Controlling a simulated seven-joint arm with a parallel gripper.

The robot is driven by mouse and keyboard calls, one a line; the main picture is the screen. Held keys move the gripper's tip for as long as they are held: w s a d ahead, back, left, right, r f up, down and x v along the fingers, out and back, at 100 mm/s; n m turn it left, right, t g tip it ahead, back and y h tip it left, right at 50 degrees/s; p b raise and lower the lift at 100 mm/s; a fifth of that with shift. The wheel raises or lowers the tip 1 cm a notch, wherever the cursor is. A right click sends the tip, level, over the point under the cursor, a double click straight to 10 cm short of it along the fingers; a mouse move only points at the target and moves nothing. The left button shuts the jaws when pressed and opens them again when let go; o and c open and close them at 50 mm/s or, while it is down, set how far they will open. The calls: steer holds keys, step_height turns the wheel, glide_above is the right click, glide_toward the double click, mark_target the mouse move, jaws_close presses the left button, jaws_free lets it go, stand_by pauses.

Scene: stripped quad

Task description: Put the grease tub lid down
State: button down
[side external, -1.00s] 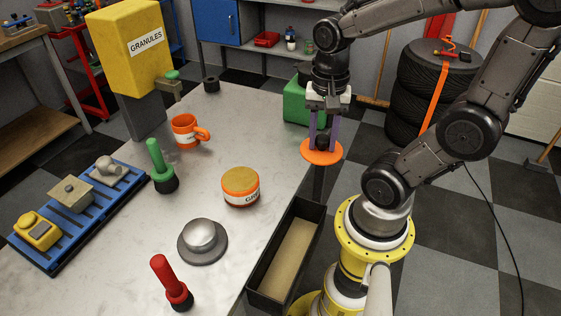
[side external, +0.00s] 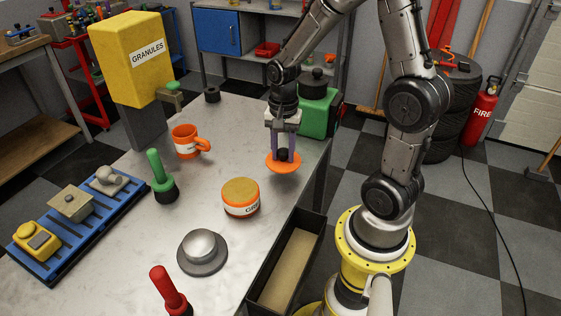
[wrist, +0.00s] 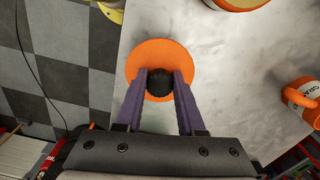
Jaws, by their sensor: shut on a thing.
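The grease tub lid (side external: 284,168) is an orange disc with a black knob. My gripper (side external: 283,152) is shut on the knob and holds the lid level over the table's right part, near its edge. A soft shadow lies on the table by it; I cannot tell the exact height. In the wrist view the lid (wrist: 161,60) lies beyond the purple fingers, with the black knob between them (wrist: 160,84). The open grease tub (side external: 241,198), orange with a white label and tan contents, stands on the table to the left and nearer the camera.
An orange mug (side external: 186,142), a green-handled tool (side external: 161,175), a silver domed piece (side external: 202,250) and a red-handled tool (side external: 168,290) stand on the table (side external: 235,125). A green container (side external: 318,112) is just behind my gripper. A black bin (side external: 312,240) is at the right edge.

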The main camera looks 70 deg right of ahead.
mark_target(280, 161)
steer(key=shift+w+d+f, duration=0.2)
steer(key=shift+w+f, duration=0.2)
steer(key=shift+f, duration=0.1)
steer(key=shift+w+f, duration=0.1)
steer(key=shift+f, duration=1.5)
steer(key=shift+f, duration=0.15)
steer(key=c, duration=0.5)
jaws_free()
